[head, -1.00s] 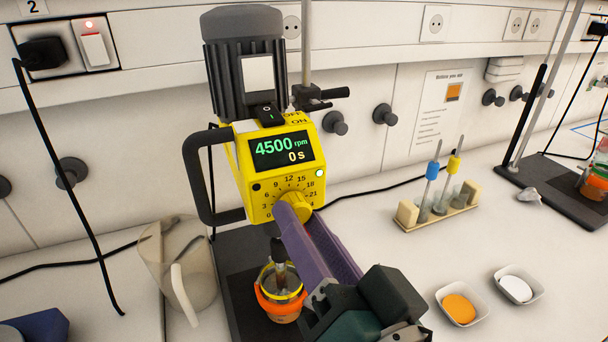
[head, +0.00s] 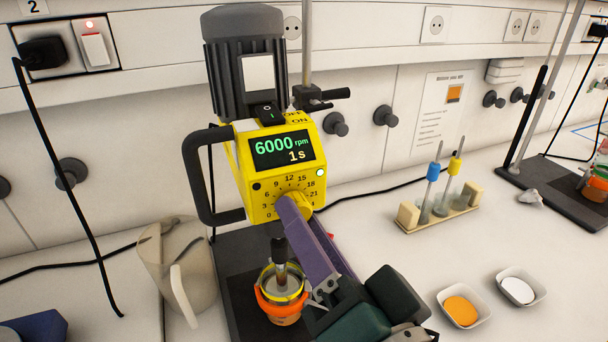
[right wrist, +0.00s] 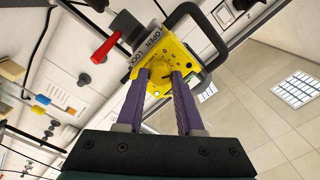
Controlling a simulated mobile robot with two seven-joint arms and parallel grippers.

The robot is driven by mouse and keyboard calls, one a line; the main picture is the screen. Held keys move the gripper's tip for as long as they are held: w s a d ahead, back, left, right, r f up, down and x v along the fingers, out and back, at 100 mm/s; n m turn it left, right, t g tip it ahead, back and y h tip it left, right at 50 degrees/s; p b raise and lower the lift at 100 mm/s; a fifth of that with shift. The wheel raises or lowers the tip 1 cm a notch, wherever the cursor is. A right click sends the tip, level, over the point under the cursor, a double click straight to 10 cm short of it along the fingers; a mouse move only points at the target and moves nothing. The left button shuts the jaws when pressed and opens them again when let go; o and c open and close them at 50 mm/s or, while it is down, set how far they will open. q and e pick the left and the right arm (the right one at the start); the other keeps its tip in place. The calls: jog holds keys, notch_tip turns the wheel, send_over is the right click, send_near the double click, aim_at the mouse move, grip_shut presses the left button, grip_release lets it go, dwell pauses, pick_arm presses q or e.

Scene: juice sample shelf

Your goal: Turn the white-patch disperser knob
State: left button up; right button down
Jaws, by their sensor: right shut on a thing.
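The yellow disperser (head: 232,165) carries a grey motor with a white patch (head: 257,73). Its display (head: 282,149) reads 6000 rpm and 1 s. The round yellow knob (head: 304,204) sits on the dial below, partly hidden by my fingers. My right gripper (head: 288,206) reaches up from the lower right, its purple fingers shut on the knob. In the right wrist view, the fingers (right wrist: 161,78) lie on either side of the knob (right wrist: 160,88). The disperser's shaft dips into a glass beaker (head: 283,303) with an orange clamp. My left gripper is not in view.
A beige jug (head: 172,255) stands to the left of the disperser. A tube rack (head: 437,216) and two dishes, with orange (head: 461,306) and white (head: 518,288) contents, are at the right. The bench between rack and dishes is clear.

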jog(key=c, duration=0.5)
grip_release()
jog(key=shift+c, duration=0.2)
jog(key=b+v, duration=0.1)
jog(key=v, duration=0.9)
jog(key=shift+b, duration=0.3)
jog(key=shift+w+f, duration=0.1)
